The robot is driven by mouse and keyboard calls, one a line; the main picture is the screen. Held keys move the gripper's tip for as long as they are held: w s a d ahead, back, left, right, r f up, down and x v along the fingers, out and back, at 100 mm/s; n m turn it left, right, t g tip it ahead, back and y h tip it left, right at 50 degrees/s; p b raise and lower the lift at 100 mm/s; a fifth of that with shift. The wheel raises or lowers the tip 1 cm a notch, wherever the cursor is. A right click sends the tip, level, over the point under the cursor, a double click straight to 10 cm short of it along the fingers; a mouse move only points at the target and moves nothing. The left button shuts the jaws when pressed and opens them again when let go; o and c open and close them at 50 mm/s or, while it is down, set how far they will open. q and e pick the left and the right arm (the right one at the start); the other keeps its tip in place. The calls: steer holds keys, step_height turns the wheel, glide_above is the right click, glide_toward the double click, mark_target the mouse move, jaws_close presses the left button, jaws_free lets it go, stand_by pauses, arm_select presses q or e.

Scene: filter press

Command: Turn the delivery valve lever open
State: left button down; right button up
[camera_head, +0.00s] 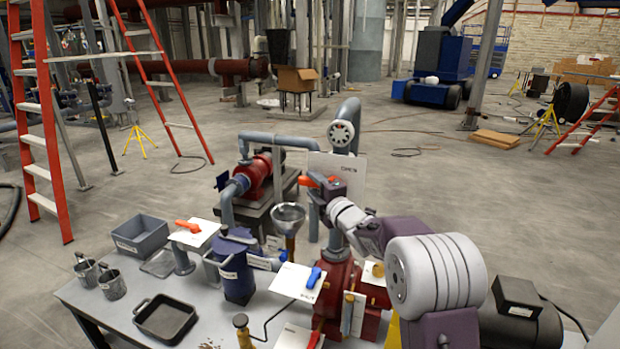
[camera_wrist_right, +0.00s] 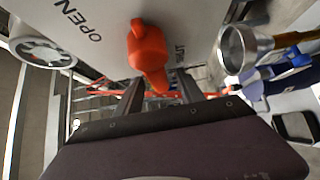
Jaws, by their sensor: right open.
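The orange delivery valve lever (camera_head: 317,179) stands in front of a white plate marked OPEN (camera_head: 342,168), above the grey pipework. In the right wrist view the lever (camera_wrist_right: 148,50) lies in front of the plate (camera_wrist_right: 98,28), which carries OPEN at the left and SHUT at the lever's right. My right gripper (camera_head: 324,188) is at the lever in the head view. Its two fingers (camera_wrist_right: 160,92) are open, and the lever's lower end reaches between their tips. I cannot tell whether they touch it. My left gripper is out of view.
A metal funnel (camera_head: 288,213) stands close at the left. A blue lever (camera_head: 314,277) and another orange lever (camera_head: 188,226) sit on plates nearby. A grey bin (camera_head: 140,237) stands on the table.

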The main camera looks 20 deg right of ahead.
steer(key=shift+w+a, duration=0.1)
steer(key=shift+w, duration=0.9)
jaws_close()
stand_by(0.7)
